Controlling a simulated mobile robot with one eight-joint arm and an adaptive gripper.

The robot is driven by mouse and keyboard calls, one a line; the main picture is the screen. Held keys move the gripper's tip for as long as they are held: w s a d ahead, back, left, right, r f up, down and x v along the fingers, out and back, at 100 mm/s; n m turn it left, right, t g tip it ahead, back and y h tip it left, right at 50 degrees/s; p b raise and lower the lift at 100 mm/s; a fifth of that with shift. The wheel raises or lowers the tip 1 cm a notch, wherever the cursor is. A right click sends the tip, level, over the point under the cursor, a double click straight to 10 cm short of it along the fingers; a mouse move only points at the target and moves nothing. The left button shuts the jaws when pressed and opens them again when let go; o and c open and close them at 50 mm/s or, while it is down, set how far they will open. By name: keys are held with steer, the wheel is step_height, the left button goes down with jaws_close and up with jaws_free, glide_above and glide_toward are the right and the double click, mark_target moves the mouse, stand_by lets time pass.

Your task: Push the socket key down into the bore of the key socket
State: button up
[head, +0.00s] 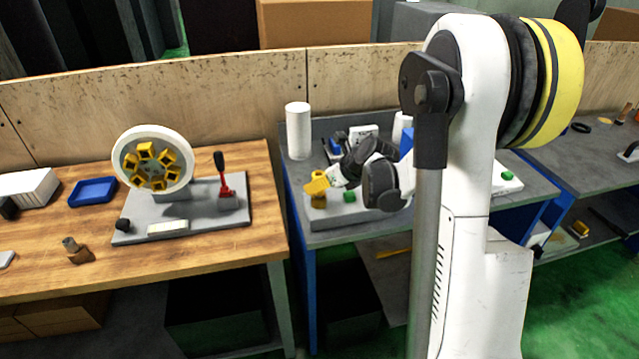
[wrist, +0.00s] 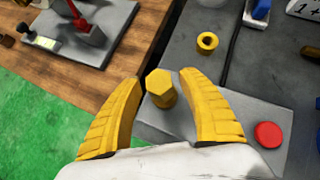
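A yellow hexagonal-headed piece, which I take to be the socket key (wrist: 159,84), stands upright on a grey block between the fingers of my gripper (wrist: 160,77). The fingers are spread, with gaps on both sides of the head. In the head view my gripper (head: 317,184) is over the block, with a yellow cylindrical part (head: 319,201) under it. The key's lower end and any bore beneath it are hidden, so I cannot tell how deep it sits. A separate yellow ring with a dark hole (wrist: 207,42) lies beyond; I cannot tell if it is the key socket.
A red round button (wrist: 268,135) is on the block right of my gripper. A white cylinder (head: 298,130) stands behind. The wooden bench (head: 258,215) on the left carries a wheel fixture (head: 153,134) and a red lever (head: 225,188).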

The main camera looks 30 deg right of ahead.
steer(key=v, duration=1.2)
